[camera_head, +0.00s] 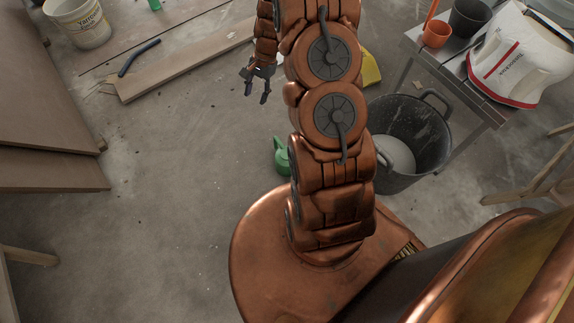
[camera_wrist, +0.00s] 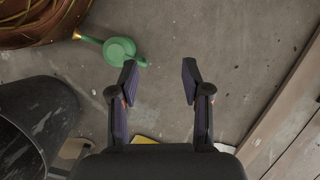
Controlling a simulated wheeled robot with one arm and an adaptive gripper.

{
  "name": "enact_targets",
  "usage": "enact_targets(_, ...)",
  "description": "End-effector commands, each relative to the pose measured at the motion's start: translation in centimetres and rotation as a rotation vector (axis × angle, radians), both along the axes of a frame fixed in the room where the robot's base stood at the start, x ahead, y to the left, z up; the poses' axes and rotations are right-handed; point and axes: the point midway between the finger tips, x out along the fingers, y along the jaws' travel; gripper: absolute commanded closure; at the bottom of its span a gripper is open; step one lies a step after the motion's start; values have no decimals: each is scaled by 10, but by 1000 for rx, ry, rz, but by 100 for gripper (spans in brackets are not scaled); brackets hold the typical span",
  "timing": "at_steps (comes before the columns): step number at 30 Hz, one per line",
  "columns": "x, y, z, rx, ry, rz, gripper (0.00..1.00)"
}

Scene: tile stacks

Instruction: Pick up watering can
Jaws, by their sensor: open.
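The green watering can (camera_head: 282,157) stands on the concrete floor near my base, partly hidden behind my arm in the head view. In the wrist view the watering can (camera_wrist: 119,51) lies at the upper left, with its spout pointing left to a yellowish tip. My gripper (camera_head: 256,86) is open and empty at the upper middle of the head view, well apart from the can. In the wrist view my gripper (camera_wrist: 158,75) has its fingers spread, with bare floor between them; the left fingertip appears just beside the can in the picture.
A black bucket (camera_head: 434,140) stands right of my arm, beside a table (camera_head: 460,92) holding a bag (camera_head: 522,62) and an orange pot (camera_head: 436,35). Boards (camera_head: 185,65) lie on the floor behind. A white bucket (camera_head: 78,22) stands at upper left.

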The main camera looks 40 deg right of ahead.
Motion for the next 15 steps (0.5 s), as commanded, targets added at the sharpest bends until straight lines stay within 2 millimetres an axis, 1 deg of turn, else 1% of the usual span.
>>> enact_targets(1,2,-10,-34,4,9,-41,52)
enact_targets(2,3,-15,-48,5,13,-64,52)
enact_targets(3,3,-21,-67,8,21,-95,52)
enact_targets(5,3,-31,-94,12,29,-141,52)
enact_targets(6,3,-37,-113,14,36,-173,52)
enact_targets(8,3,-46,-140,16,45,-219,52)
enact_targets(9,2,-53,-159,19,51,-250,52)
enact_targets(12,-2,-66,-203,21,68,-324,52)
enact_targets(15,-7,-78,-240,22,81,-389,52)
